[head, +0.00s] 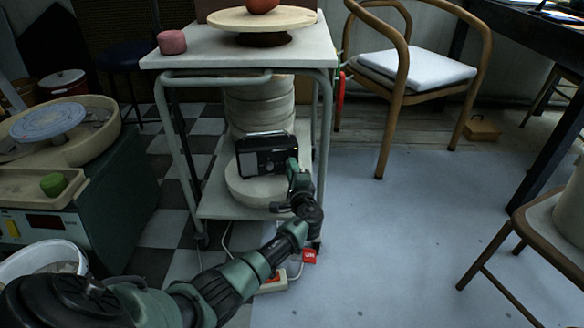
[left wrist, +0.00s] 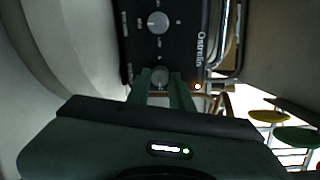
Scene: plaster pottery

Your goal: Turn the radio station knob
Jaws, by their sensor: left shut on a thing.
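The black radio (head: 255,160) stands on a pale round plaster slab (head: 245,188) on the lower shelf of the cart. In the left wrist view its dark front (left wrist: 182,40) carries two silver knobs. One knob (left wrist: 158,22) is free. The other knob (left wrist: 160,75) is between the fingertips of my left gripper (left wrist: 160,82). My left gripper (head: 293,168) is shut on that knob at the radio's right end; the arm partly hides the radio's right side in the head view. An orange light glows beside the gripped knob. My right gripper is not in view.
The cart's frame leg (head: 326,120) rises close to the right of my gripper, and its top (head: 200,45) overhangs the radio. Stacked plaster discs (head: 258,105) stand behind. A red switch (head: 310,256) and cables lie on the floor.

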